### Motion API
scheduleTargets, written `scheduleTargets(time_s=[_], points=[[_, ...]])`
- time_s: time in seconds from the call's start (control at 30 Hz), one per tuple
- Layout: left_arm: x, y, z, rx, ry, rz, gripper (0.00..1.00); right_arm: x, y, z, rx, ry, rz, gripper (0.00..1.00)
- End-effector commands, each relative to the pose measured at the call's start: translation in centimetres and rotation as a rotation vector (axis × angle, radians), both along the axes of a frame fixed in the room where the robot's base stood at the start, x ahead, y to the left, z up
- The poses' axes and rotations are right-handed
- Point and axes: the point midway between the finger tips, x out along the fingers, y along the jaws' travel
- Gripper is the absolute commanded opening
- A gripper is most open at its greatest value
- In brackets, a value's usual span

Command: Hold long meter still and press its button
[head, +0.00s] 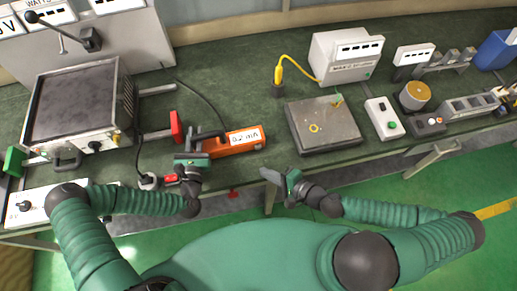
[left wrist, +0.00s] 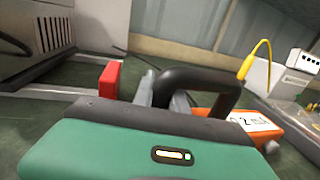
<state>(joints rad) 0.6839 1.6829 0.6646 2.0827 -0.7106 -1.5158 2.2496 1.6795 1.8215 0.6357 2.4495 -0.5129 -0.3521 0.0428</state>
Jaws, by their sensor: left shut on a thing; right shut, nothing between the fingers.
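The long meter (head: 235,141) is an orange box with a white "0.2 mA" label, lying near the front edge of the green bench. Its black handle (head: 208,134) is at its left end. My left gripper (head: 196,151) is shut on this handle; the left wrist view shows the fingers (left wrist: 165,92) at the black handle (left wrist: 205,78). The meter's label (left wrist: 262,120) shows there, partly covered by the gripper body. My right gripper (head: 272,177) is shut and empty, right of and nearer than the meter, apart from it. I cannot make out the meter's button.
A large metal device (head: 75,105) with red and green handles stands at the left. A grey plate (head: 323,125) lies right of the meter, with a white box (head: 345,55) and yellow cable behind. A small white button box (head: 384,118) is farther right. The bench behind the meter is mostly clear.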

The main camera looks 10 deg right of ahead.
Motion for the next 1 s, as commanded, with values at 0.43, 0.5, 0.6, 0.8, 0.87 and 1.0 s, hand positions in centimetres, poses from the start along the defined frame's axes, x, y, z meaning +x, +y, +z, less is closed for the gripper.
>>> scheduleTargets(time_s=[0.43, 0.5, 0.6, 0.8, 0.87, 1.0], points=[[0.0, 0.0, 0.0, 0.000, -0.001, 0.000, 0.39, 0.0, 0.0, 0.0, 0.000, 0.000, 0.000, 0.00], [0.0, 0.0, 0.0, 0.000, 0.000, 0.000, 0.43, 0.0, 0.0, 0.0, 0.000, 0.000, 0.000, 0.00], [0.0, 0.0, 0.0, 0.000, 0.000, 0.000, 0.43, 0.0, 0.0, 0.0, 0.000, 0.000, 0.000, 0.00], [-0.3, 0.1, 0.0, 0.000, 0.001, 0.000, 0.43, 0.0, 0.0, 0.0, 0.000, 0.000, 0.000, 0.00], [-0.9, 0.2, -0.1, -0.002, 0.002, -0.001, 0.43, 0.0, 0.0, 0.0, 0.000, 0.000, 0.000, 0.00], [-3.8, 0.8, -0.2, -0.003, 0.006, 0.001, 0.43, 0.0, 0.0, 0.0, 0.000, 0.000, 0.000, 0.00]])
